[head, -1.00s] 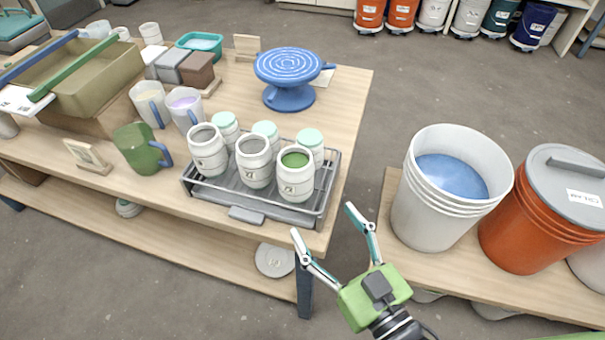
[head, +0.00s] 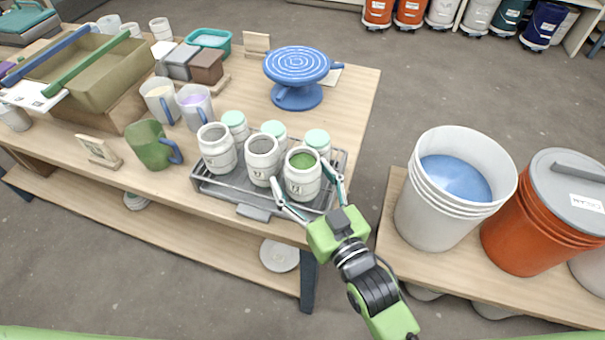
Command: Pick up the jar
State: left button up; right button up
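A white jar (head: 302,186) with green glaze inside stands at the front right of a grey wire tray (head: 245,211) on the table. Two open white jars with grey insides, one in the middle (head: 262,160) and one at the left (head: 216,148), stand beside it. Several jars with mint lids (head: 236,124) stand behind. My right gripper (head: 300,174) is open, with one finger on each side of the green-glaze jar. I cannot tell whether the fingers touch it. My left gripper is not in view.
A green mug (head: 150,147) and a small card stand (head: 98,152) are left of the tray. A blue banding wheel (head: 297,95) stands behind it. A white bucket (head: 436,215) of blue glaze and an orange lidded bucket (head: 520,238) stand on a low bench at right.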

aim_at(295, 156)
jog(key=c, duration=1.8)
jog(key=shift+r, duration=0.2)
jog(key=shift+c, duration=0.2)
jog(key=shift+r, duration=0.15)
notch_tip(295, 156, up, 3)
jog(key=p, duration=0.3)
jog(key=shift+p, duration=0.35)
jog(key=s+a+r+p, duration=0.5)
jog(key=s+r+p, duration=0.4)
jog(key=s+p, duration=0.3)
jog(key=shift+s+r, duration=0.3)
jog(key=shift+s, duration=0.05)
